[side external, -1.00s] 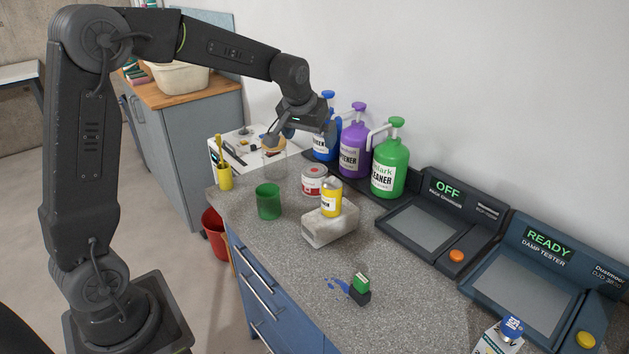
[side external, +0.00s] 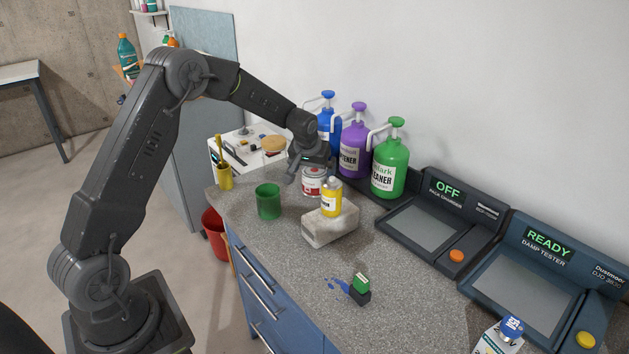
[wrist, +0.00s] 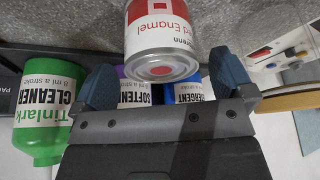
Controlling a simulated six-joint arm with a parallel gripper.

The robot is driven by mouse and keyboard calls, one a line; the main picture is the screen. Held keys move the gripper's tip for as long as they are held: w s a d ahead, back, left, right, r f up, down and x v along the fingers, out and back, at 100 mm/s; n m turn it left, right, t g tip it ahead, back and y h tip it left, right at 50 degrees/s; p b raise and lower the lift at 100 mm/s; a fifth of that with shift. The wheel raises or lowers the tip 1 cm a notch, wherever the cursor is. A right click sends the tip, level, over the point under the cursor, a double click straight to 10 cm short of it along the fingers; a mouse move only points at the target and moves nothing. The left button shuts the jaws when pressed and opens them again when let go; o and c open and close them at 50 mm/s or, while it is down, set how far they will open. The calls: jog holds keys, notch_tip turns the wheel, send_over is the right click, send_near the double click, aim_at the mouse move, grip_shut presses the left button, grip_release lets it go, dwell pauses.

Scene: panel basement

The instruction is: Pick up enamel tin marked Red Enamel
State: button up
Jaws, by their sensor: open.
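The Red Enamel tin (side external: 312,187) is white with a red label and stands on the counter behind the yellow bottle. In the wrist view the tin (wrist: 160,35) is just beyond my fingertips, between their lines, with its round metal end towards me. Its label shows "ed Enamel". My gripper (side external: 305,175) is at the tin's top in the side view, and the arm hides part of the tin. In the wrist view my gripper (wrist: 163,82) has its fingers wide apart with nothing held. I cannot tell whether a finger touches the tin.
A yellow bottle (side external: 331,199) stands on a stone block (side external: 329,228) in front of the tin. A green cup (side external: 268,202) is to the left. Blue, purple (side external: 354,147) and green (side external: 389,166) pump bottles stand close behind.

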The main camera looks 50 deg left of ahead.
aim_at(314, 170)
jog(key=shift+x, duration=1.5)
jog(key=shift+c, duration=0.2)
jog(key=c, duration=0.9)
jog(key=shift+c, duration=0.5)
jog(key=shift+r, duration=0.15)
